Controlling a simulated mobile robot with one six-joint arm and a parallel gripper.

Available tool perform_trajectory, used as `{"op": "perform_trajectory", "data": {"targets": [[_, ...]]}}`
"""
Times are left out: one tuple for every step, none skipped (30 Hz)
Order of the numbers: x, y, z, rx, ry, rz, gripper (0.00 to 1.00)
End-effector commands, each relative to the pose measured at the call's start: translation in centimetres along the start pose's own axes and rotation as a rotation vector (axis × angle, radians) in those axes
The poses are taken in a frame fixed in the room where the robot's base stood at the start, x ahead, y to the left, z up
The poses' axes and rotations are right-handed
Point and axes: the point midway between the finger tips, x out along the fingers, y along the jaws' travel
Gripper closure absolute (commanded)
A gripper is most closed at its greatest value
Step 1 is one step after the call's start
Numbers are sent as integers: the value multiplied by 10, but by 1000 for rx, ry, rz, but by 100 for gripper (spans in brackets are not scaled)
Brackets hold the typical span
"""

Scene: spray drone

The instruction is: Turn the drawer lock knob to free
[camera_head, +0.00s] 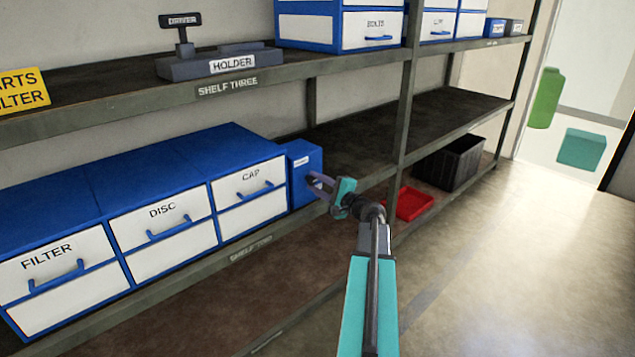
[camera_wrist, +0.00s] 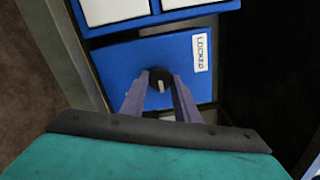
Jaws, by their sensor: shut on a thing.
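The drawer lock knob (camera_wrist: 159,82) is a small black round knob with a pale pointer line, on the blue lock box front (camera_wrist: 125,62). The wrist view shows a white label reading LOCKED (camera_wrist: 201,53) to the right of the knob. In the head view the blue lock box (camera_head: 303,160) stands at the right end of the drawer row. My gripper (camera_head: 312,184) reaches its front from the right. In the wrist view my gripper (camera_wrist: 160,90) has its two grey-purple fingers on either side of the knob, shut on it. The fingertips hide the knob's sides.
Blue-and-white drawers labelled FILTER (camera_head: 60,285), DISC (camera_head: 165,240) and CAP (camera_head: 262,195) stand left of the lock box on the same shelf. A red tray (camera_head: 414,204) and a black bin (camera_head: 452,162) lie to the right. The floor (camera_head: 500,270) is clear.

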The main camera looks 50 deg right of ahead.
Motion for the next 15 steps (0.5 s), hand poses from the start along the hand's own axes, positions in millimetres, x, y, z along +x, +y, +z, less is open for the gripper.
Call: {"op": "perform_trajectory", "data": {"targets": [[-1,1,0,3,-2,2,94],[-1,1,0,3,-2,2,94],[-1,2,0,3,-2,2,94],[-1,1,0,3,-2,2,94],[-1,1,0,2,-2,2,94],[-1,1,0,2,-2,2,94],[-1,2,0,2,-2,2,94],[-1,2,0,2,-2,2,70],[-1,2,0,2,-1,2,63],[-1,1,0,2,-1,2,58],[-1,1,0,1,-1,2,53],[0,1,0,1,-1,1,53],[0,1,0,1,-1,1,53],[0,1,0,1,-1,1,53],[0,1,0,1,-1,1,53]]}}
